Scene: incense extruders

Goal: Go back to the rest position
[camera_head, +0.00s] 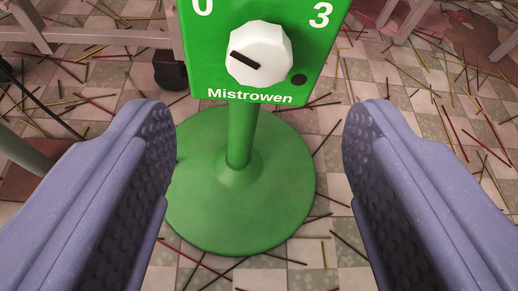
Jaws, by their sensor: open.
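My gripper (258,150) shows as two purple, dimpled fingers, spread wide at the left and right of the view. It is open, with nothing held between the fingers. Beyond the gap stands a green control post with a box (212,60) at the top of the view. The box has a white knob (259,54) with a black mark pointing to the upper left. The numbers 0 and 3 and the word "Mistrowen" are printed on it. The top of the box is cut off. The fingers appear apart from the knob.
The post's round green base (240,215) stands on a checkered tile floor (335,165) strewn with many thin coloured sticks. Pale frame legs (35,25) and a dark caster (170,70) stand at the upper left. Another pale frame (405,20) shows at the upper right.

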